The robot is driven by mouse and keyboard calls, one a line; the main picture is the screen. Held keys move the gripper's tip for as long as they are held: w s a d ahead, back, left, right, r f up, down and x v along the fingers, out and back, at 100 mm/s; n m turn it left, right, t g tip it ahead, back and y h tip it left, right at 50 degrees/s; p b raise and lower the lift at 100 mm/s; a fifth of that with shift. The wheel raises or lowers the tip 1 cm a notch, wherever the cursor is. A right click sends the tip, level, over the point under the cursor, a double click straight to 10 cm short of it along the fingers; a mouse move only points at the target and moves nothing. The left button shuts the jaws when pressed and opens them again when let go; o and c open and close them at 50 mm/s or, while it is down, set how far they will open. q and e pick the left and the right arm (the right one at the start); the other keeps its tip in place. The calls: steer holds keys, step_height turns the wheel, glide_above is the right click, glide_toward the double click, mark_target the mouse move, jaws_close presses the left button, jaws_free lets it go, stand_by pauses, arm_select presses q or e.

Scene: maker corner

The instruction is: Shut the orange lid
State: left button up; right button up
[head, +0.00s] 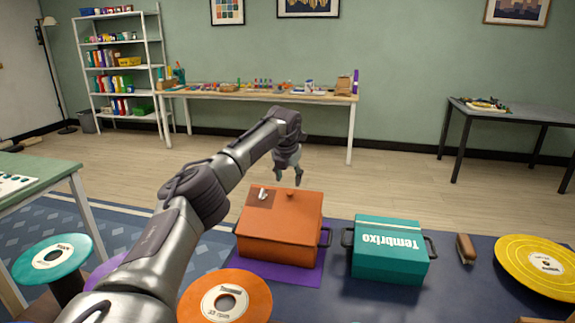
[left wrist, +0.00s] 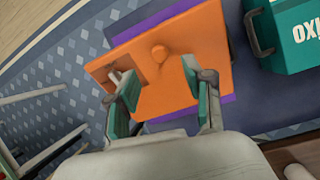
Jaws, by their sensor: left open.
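An orange box (head: 280,245) with dark side handles stands on a purple mat on the dark blue table. Its orange lid (head: 305,210) carries a small round knob and a brown patch with a pale piece on it. The lid looks flat on the box; I cannot tell whether it is fully shut. In the left wrist view the lid (left wrist: 180,72) lies below the fingers. My left gripper (head: 288,179) is open and empty, above the lid's far edge. The left wrist view shows its two fingers (left wrist: 163,102) apart, with teal pads. My right gripper is out of view.
A teal box (head: 390,262) stands right of the orange box, with a brown brush-like item (head: 466,248) beside it. A yellow disc (head: 540,262) is far right. An orange disc (head: 225,300) and a teal disc (head: 50,258) are nearer at left.

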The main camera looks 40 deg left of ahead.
arm_select(q)
steer(key=v, duration=0.5)
steer(key=shift+s+d+r, duration=0.1)
steer(key=shift+s+r, duration=0.05)
steer(key=shift+r, duration=0.2)
steer(key=shift+r, duration=0.1)
steer(key=shift+c, duration=1.4)
steer(key=s+r+p, duration=0.1)
steer(key=p, duration=0.1)
steer(key=s+r+n+p, duration=0.1)
steer(key=p, duration=0.1)
steer(key=shift+d+t, duration=0.3)
steer(key=shift+t, duration=0.1)
jaws_close()
steer(key=p, duration=0.1)
glide_toward(290, 192)
steer(key=shift+n, duration=0.4)
steer(key=x, duration=0.7)
steer(key=shift+f, duration=0.3)
